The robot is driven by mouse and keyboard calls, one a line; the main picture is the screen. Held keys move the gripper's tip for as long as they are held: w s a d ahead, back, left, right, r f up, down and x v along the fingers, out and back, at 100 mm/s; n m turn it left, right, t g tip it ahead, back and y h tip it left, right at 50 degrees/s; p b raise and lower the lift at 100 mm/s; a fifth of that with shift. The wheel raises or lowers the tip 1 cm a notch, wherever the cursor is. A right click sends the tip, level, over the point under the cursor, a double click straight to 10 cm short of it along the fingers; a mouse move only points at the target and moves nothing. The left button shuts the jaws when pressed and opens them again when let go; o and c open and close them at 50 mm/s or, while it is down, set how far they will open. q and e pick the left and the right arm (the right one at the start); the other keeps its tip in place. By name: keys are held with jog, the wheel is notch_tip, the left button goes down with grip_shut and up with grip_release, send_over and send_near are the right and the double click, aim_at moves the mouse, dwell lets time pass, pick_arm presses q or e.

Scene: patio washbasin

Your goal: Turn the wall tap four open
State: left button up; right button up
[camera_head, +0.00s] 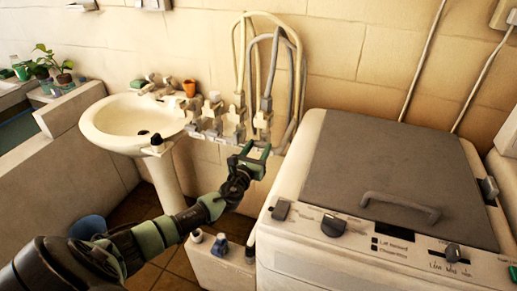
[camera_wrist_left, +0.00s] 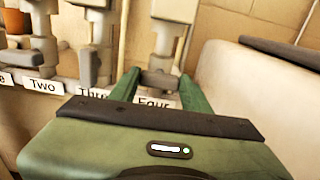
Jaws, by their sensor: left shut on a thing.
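Wall tap four (camera_wrist_left: 160,78) is a pale grey tap above a white label reading "Four" in the left wrist view. In the head view it is the rightmost of the wall taps (camera_head: 262,122), below the hoses. My left gripper (camera_head: 254,152) reaches it from the front. In the left wrist view its two green fingers (camera_wrist_left: 158,92) stand on either side of the tap's lower part, and it is shut on the tap's handle. The handle's exact angle is partly hidden by the gripper body. My right gripper is not seen.
Taps labelled Two (camera_wrist_left: 42,60) and Three (camera_wrist_left: 95,60) stand close on the left. A washing machine (camera_head: 300,190) is close on the right. A white basin (camera_head: 130,125) stands at the left. Hoses (camera_head: 243,60) loop above the taps. Bottles (camera_head: 220,243) stand below my arm.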

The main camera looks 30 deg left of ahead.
pick_arm(q)
jog(key=n+b, duration=0.1)
jog(key=n, duration=0.1)
jog(key=n+b, duration=0.1)
jog(key=n, duration=0.1)
jog(key=shift+a+f, duration=0.1)
jog(key=shift+f, duration=0.1)
jog(key=n+b, duration=0.2)
jog(key=n, duration=0.2)
jog(key=shift+n, duration=0.3)
jog(key=n+b, duration=0.1)
jog(key=n, duration=0.3)
jog(key=shift+a, duration=0.1)
jog(key=n, duration=0.5)
jog(key=shift+b, duration=0.35)
jog(key=shift+n, duration=0.3)
jog(key=o, duration=1.4)
jog(key=shift+s, duration=0.1)
jog(key=shift+c, duration=0.2)
